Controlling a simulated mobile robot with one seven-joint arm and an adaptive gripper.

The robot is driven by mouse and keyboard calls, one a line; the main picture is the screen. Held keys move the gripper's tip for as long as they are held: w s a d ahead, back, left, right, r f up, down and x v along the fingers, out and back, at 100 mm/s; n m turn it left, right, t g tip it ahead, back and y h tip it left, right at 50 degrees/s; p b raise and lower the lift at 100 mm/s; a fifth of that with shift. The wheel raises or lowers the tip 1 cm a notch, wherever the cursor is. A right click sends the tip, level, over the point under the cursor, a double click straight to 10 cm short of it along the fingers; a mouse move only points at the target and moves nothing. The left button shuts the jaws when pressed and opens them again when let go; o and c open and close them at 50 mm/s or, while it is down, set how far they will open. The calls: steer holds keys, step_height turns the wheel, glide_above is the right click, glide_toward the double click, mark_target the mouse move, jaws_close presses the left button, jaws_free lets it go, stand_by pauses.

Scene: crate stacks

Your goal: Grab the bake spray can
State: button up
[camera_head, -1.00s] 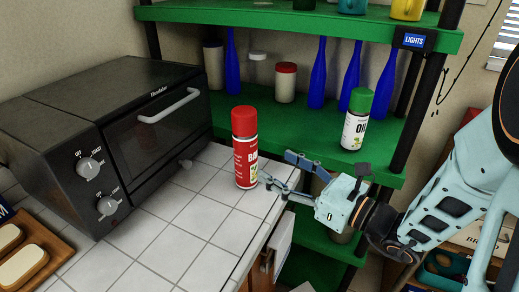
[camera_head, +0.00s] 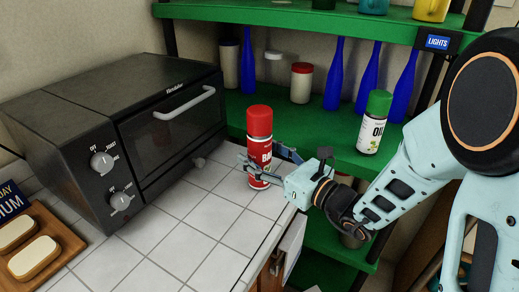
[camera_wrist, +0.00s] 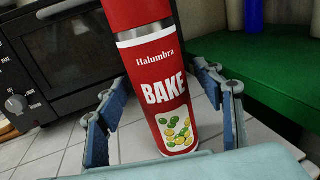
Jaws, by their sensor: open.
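The bake spray can (camera_head: 259,137) is red with a red cap and stands upright on the white tiled counter, in front of the green shelf. In the wrist view the can (camera_wrist: 157,85) shows its "Halumbra BAKE" label, with its cap cut off by the top edge. My gripper (camera_head: 266,165) is open, with its fingers around the lower half of the can, one on each side. In the wrist view the fingers (camera_wrist: 165,100) flank the can, with a visible gap on the left; contact on the right is hard to tell.
A black toaster oven (camera_head: 120,125) stands left of the can. A green-capped oil bottle (camera_head: 374,122), blue bottles (camera_head: 368,80) and jars stand on the green shelf (camera_head: 310,128). A wooden tray (camera_head: 45,245) with bread lies at lower left. Open tiles (camera_head: 195,240) lie in front.

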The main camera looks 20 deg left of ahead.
steer(key=shift+w+a, duration=0.15)
steer(key=shift+a, duration=0.1)
steer(key=c, duration=1.4)
steer(key=shift+c, duration=0.2)
steer(key=shift+r, duration=0.25)
